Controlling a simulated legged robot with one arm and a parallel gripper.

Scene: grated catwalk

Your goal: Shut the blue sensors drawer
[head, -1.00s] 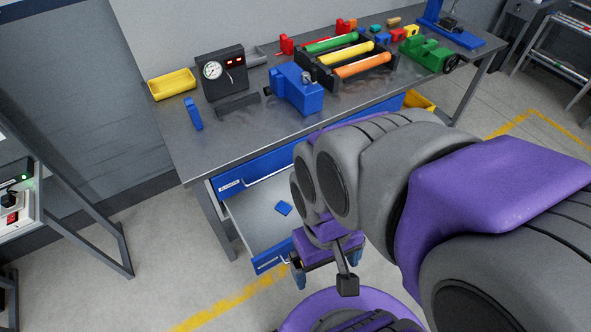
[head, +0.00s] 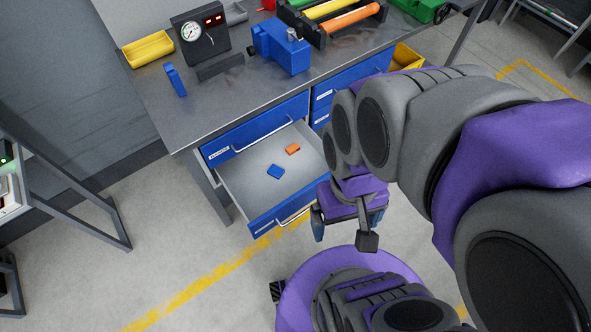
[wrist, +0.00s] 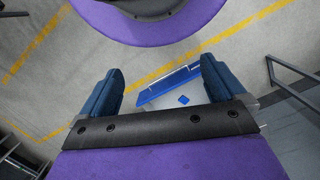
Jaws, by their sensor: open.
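One blue-fronted drawer (head: 262,227) under the workbench stands pulled out, with a bar handle and a small white label too small to read, so I cannot confirm it as the sensors drawer. Inside it lie a blue block (head: 275,171) and an orange block (head: 293,149). My gripper (head: 348,219) is open and empty, just right of the drawer front and apart from it. In the wrist view my gripper (wrist: 158,75) has its two blue fingers spread, with the drawer front (wrist: 170,84) and its handle visible between them. The gripper's body hides part of the drawer's interior.
Above the open drawer is a shut blue drawer (head: 255,131); more shut drawers (head: 352,87) are to its right. The workbench top (head: 200,108) holds a gauge box, a blue vise and a yellow bin. A grey rack (head: 75,215) stands left. Floor before the drawer is clear.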

